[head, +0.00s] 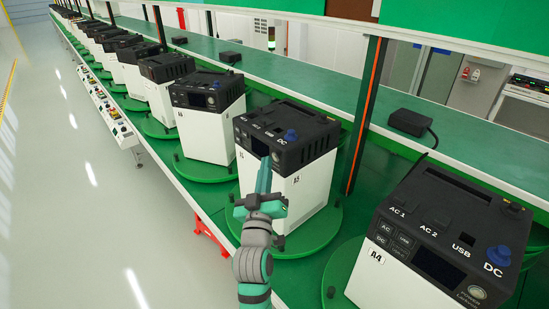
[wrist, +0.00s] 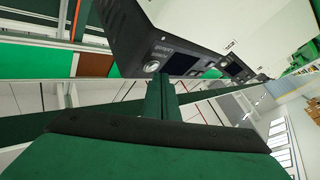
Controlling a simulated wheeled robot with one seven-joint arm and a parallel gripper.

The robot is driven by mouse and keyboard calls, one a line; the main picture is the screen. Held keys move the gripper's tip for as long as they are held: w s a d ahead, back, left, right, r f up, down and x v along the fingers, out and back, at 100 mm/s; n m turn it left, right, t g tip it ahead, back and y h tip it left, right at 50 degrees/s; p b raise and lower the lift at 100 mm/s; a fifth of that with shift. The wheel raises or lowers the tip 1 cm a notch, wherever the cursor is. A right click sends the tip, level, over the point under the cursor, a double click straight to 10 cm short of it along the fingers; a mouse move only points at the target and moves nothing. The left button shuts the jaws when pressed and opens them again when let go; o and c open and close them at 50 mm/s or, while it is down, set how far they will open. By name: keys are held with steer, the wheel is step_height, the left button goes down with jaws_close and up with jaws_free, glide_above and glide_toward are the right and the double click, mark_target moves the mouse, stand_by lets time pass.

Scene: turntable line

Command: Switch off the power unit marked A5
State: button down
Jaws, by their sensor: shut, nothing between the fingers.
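The power unit marked A5 (head: 307,195) is a white box with a black top, standing on a green turntable in the middle of the head view. My gripper (head: 264,160) is shut and empty, its fingertips in front of the unit's dark front panel. The fingers hide part of that panel in the head view. In the wrist view, the shut fingers (wrist: 161,82) point at a black panel. A round silver button (wrist: 152,66) shows just beyond and slightly left of the tips, beside a dark screen (wrist: 181,64). I cannot tell whether the tips touch the panel.
The unit marked A4 (head: 367,284) stands close on the right, and another unit (head: 207,130) stands to the left. More units line up behind it. A dark adapter (head: 408,122) lies on the green bench. An orange-edged post (head: 364,115) rises behind A5. The floor at left is clear.

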steer(key=shift+s+a, duration=0.15)
steer(key=shift+a, duration=0.05)
steer(key=s+a, duration=0.1)
steer(key=a, duration=0.1)
steer(key=s+a, duration=0.2)
stand_by(0.6)
stand_by(0.5)
